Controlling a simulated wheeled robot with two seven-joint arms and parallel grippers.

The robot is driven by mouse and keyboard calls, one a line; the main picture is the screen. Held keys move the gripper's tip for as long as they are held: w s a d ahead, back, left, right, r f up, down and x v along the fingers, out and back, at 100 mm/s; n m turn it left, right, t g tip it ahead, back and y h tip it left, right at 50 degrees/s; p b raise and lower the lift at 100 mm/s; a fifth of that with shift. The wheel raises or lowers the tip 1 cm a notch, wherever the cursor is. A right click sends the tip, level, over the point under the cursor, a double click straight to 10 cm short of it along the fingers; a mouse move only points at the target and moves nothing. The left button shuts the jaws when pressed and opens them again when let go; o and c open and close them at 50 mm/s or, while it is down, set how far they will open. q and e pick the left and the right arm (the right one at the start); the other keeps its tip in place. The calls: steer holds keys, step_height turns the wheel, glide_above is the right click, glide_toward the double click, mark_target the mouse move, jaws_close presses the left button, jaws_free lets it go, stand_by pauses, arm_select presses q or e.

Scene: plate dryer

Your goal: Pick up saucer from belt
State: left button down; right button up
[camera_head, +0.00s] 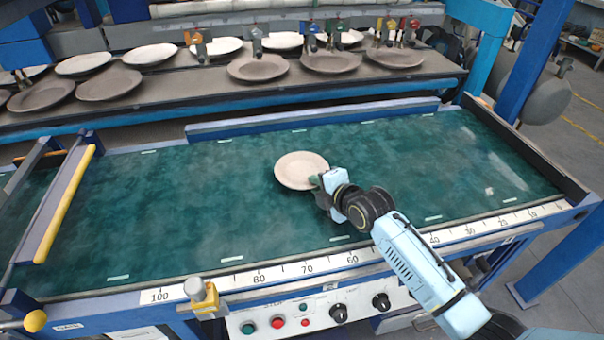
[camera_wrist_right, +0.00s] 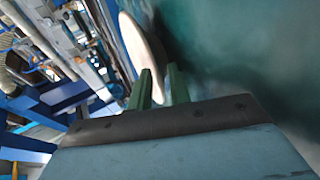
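The saucer (camera_head: 299,168) is a round, pale beige dish over the green belt (camera_head: 200,205), near the middle. I cannot tell whether it rests on the belt or is held just above it. My right gripper (camera_head: 318,184) is at its lower right rim. In the right wrist view the saucer (camera_wrist_right: 143,45) shows nearly edge-on, its rim between the two close green fingers (camera_wrist_right: 161,88). The fingers look shut on the rim, and the left finger covers part of it. My left gripper is not in view.
A grey conveyor (camera_head: 215,82) behind carries several plates, with colored clamps above some. A blue rail (camera_head: 310,120) edges the belt's back. A numbered scale (camera_head: 300,268) and a button panel (camera_head: 300,322) line the front. The belt left and right of the saucer is clear.

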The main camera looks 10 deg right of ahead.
jaws_close()
steer(key=shift+r, duration=0.15)
